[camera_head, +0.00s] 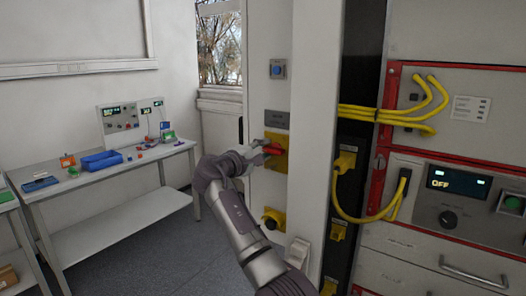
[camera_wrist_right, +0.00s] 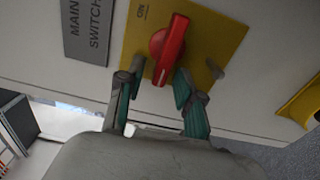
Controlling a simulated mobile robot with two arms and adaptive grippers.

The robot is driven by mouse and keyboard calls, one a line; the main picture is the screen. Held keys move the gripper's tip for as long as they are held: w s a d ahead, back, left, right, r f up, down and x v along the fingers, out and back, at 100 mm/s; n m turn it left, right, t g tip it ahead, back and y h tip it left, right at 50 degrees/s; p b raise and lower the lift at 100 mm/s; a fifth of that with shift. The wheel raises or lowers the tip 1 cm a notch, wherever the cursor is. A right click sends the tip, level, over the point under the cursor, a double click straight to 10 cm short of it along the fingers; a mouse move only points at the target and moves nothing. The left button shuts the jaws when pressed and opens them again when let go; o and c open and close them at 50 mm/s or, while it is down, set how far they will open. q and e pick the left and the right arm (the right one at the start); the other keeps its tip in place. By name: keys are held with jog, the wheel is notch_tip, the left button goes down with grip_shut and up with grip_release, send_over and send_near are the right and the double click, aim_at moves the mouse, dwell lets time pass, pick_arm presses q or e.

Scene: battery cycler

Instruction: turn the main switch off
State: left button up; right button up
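The main switch is a red handle (camera_head: 273,150) on a yellow plate (camera_head: 280,163), mounted on a light cabinet panel. The handle lies roughly level in the head view. In the wrist view the red handle (camera_wrist_right: 170,48) points toward my gripper, and the yellow plate (camera_wrist_right: 222,32) carries an "ON" mark. A grey "MAIN SWITCH" label (camera_wrist_right: 90,25) sits beside the plate. My right gripper (camera_wrist_right: 158,82) is open, its two fingers apart on either side of the handle's near end. I cannot tell whether they touch it. My left gripper is not in view.
A blue button (camera_head: 277,69) is above the switch and a yellow-based knob (camera_head: 273,218) below it. At right are yellow cables (camera_head: 400,118) and a unit whose display (camera_head: 458,183) reads "OFF". A workbench (camera_head: 110,171) with small parts stands at left.

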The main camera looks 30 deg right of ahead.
jog(key=v, duration=1.2)
dwell(0.4)
